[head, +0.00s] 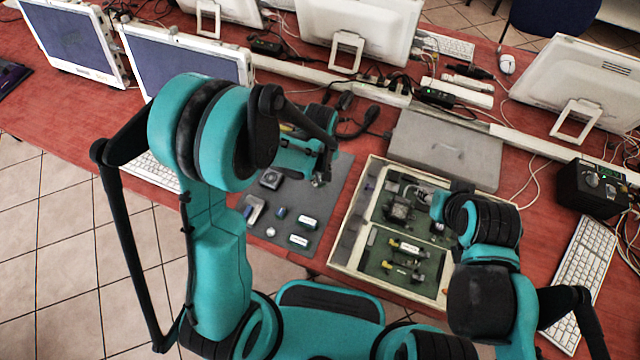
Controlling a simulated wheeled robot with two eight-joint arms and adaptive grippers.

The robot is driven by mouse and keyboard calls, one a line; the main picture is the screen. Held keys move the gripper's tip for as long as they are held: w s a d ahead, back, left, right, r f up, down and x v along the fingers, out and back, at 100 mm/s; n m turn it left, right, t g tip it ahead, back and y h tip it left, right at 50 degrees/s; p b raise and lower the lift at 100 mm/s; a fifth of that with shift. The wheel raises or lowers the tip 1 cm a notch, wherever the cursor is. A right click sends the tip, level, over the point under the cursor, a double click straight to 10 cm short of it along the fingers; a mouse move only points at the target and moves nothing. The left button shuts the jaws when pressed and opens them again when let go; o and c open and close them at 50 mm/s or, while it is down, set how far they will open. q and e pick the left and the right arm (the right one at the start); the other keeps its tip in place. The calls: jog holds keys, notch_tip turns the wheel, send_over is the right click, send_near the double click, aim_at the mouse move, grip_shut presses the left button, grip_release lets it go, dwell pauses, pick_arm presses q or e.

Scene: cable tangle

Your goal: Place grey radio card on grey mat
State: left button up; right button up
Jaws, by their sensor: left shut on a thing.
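The grey mat (338,200) lies on the red table left of the open case, with several small parts on it. My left gripper (318,179) is over the mat's right half, partly hidden behind its own arm. It is shut on a small grey piece, seemingly the grey radio card; little of the piece shows between the fingers. I cannot tell whether the piece touches the mat. My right gripper (440,205) is at the right side of the open case (342,256), mostly hidden by its arm, so its fingers cannot be made out.
On the mat are a dark grey module (270,179), a silver part (252,210) and white-labelled parts (299,240). The case holds green boards with components. A grey lid (445,148) lies behind it. Monitors, cables and a keyboard (580,275) surround the work area.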

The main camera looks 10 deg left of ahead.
aim_at(320, 184)
pick_arm(q)
notch_tip(320, 184, down, 4)
jog(key=shift+f+b, duration=0.1)
jog(key=shift+b, duration=0.75)
jog(key=o, duration=0.8)
jog(key=shift+o, duration=0.2)
